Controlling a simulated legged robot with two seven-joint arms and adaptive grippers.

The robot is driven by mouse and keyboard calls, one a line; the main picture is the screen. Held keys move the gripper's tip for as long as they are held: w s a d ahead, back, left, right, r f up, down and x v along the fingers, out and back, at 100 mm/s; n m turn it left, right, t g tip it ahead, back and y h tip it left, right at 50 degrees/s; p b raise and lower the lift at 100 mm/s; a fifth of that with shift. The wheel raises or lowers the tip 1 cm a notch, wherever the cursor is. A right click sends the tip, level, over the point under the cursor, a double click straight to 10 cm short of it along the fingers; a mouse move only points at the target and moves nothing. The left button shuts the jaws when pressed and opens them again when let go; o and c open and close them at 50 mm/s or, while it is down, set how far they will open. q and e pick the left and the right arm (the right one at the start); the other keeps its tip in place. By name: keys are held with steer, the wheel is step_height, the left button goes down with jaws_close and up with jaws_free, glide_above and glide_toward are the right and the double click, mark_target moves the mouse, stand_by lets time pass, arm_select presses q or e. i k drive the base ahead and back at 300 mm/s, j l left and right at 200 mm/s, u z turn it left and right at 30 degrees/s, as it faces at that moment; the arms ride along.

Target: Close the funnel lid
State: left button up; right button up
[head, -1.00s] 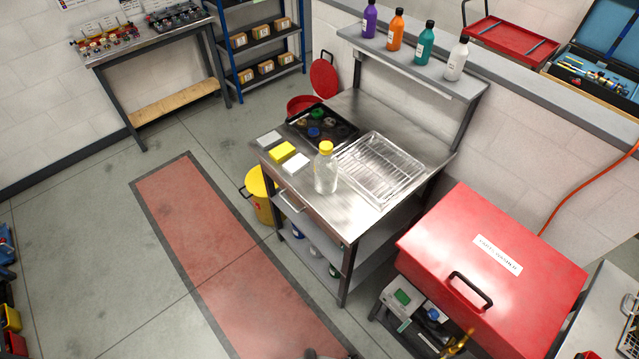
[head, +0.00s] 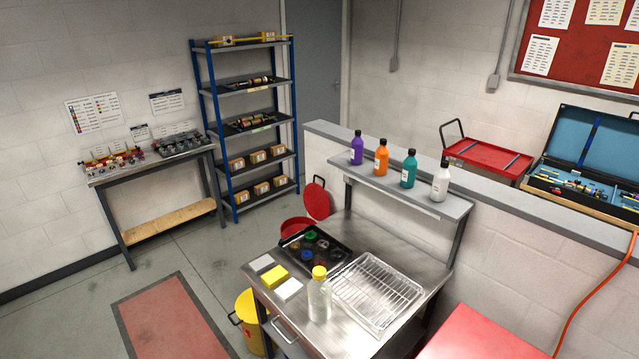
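The red round funnel lid (head: 316,200) stands open, tilted up near vertical, at the far left corner of the steel bench. The red funnel (head: 294,227) sits just below and left of it, with its opening facing up. Its lower part is hidden behind the bench and the black tray. Neither of my grippers is in view.
The steel bench (head: 350,241) holds a black tray (head: 335,262), a wire rack (head: 375,289), a clear bottle with a yellow cap (head: 319,296) and sponges. A yellow bin (head: 247,318) stands at its left. Floor is clear around the red mat (head: 175,322).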

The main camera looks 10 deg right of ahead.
mark_target(317, 202)
steer(key=i+j+u, duration=0.75)
steer(key=i, duration=0.35)
steer(key=i+j+u, duration=0.25)
steer(key=i, duration=0.4)
steer(key=i+j+u, duration=0.25)
steer(key=i, duration=0.45)
steer(key=i+z, duration=0.15)
steer(key=i, duration=0.5)
steer(key=i+j+z, duration=0.15)
steer(key=i, duration=0.5)
steer(key=i+j+z, duration=0.1)
steer(key=i, duration=0.55)
steer(key=i+l+z, duration=0.15)
steer(key=z, duration=0.25)
steer(key=i+z, duration=0.45)
steer(key=i+l+z, duration=0.1)
steer(key=z, duration=0.3)
steer(key=i+j+z, duration=0.15)
steer(key=i+z, duration=0.25)
steer(key=i+j+z, duration=0.15)
steer(key=z, duration=0.25)
steer(key=i+j, duration=0.05)
